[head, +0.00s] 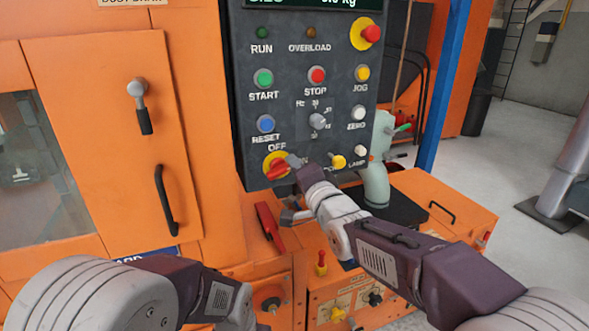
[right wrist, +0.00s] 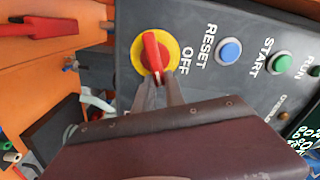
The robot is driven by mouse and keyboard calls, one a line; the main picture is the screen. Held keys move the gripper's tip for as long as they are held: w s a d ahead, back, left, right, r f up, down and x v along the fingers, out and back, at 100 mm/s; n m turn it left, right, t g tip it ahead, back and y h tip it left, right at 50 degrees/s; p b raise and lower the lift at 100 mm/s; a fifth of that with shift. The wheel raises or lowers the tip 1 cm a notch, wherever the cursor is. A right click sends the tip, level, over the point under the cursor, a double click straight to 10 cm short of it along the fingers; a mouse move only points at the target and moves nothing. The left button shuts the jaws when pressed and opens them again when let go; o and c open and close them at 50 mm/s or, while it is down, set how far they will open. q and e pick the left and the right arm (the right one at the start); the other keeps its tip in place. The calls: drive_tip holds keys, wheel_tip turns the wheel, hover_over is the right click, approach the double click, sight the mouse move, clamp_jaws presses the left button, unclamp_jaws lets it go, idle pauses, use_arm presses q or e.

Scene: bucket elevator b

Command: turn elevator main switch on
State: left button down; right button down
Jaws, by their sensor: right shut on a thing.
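The main switch (head: 276,168) is a red handle on a round yellow plate at the lower left of the dark control panel (head: 247,92). The word OFF stands just above it. In the right wrist view the red handle (right wrist: 151,48) lies across the yellow plate, beside the OFF label. My right gripper (head: 294,163) is at the switch, its fingers shut on the near end of the red handle. Its two fingertips also show in the right wrist view (right wrist: 159,80). My left forearm shows at the lower left of the head view, but its gripper is not seen.
The panel also holds a yellow knob (head: 338,161), a blue reset button (head: 265,123), green start (head: 263,78) and red stop (head: 317,75) buttons, and an emergency stop (head: 370,34). An orange door with a black handle (head: 165,200) stands left of the panel.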

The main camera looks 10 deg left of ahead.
drive_tip(key=shift+f+m+b, duration=0.2)
drive_tip(key=shift+f+m, duration=0.3)
drive_tip(key=shift+m, duration=0.55)
drive_tip(key=shift+f+m+b, duration=0.15)
drive_tip(key=shift+f+m, duration=0.3)
drive_tip(key=shift+m, duration=0.6)
